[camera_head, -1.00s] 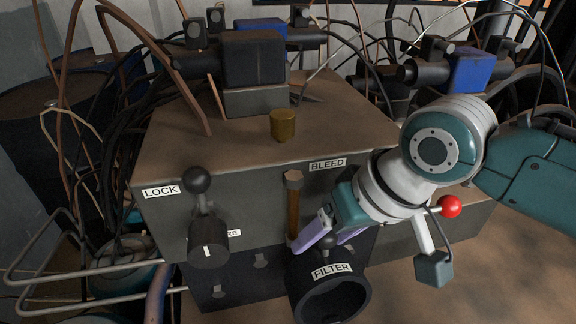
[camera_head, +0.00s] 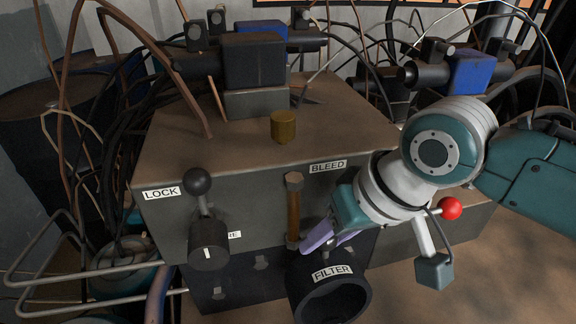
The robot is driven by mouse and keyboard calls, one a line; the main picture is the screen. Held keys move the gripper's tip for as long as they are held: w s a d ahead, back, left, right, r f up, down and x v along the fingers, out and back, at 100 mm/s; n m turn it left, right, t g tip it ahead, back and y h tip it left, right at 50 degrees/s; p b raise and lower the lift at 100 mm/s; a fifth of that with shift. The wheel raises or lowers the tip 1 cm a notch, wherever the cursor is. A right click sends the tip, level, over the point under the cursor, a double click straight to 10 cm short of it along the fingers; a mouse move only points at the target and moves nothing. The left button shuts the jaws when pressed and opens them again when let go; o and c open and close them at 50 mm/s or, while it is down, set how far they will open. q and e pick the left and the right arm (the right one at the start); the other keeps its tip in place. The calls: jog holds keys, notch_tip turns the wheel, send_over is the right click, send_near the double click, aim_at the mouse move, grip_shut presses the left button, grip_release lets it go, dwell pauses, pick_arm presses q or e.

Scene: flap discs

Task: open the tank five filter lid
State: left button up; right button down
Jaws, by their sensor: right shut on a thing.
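The tank (camera_head: 260,200) is a grey-brown box in the middle of the head view. At its lower front is a dark round filter housing (camera_head: 350,304) with a FILTER label (camera_head: 332,273) on its top. My right gripper (camera_head: 322,240) comes from the right, its pale purple fingers at the top of the filter housing, just behind the label. The fingers are shut on a small part there, most of which they hide. My left gripper is not in view.
Left of the gripper is an upright brown bleed tube (camera_head: 293,210). Further left are a black-knobbed lock lever (camera_head: 199,185) and a dark dial (camera_head: 208,251). A brass cap (camera_head: 284,126) stands on the tank top. Cables and pipes crowd the left.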

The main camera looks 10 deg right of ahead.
aim_at(333, 274)
dwell(0.7)
jog(key=s+p, duration=0.1)
jog(key=p, duration=0.1)
jog(key=s+r+t+p, duration=0.1)
jog(key=p, duration=0.1)
jog(key=shift+s+r+p, duration=0.25)
jog(key=shift+r+p, duration=0.05)
jog(key=shift+s+f+p, duration=0.1)
jog(key=shift+s+p, duration=0.3)
jog(key=shift+s, duration=0.05)
jog(key=shift+f, duration=0.1)
jog(key=c, duration=0.5)
grip_release()
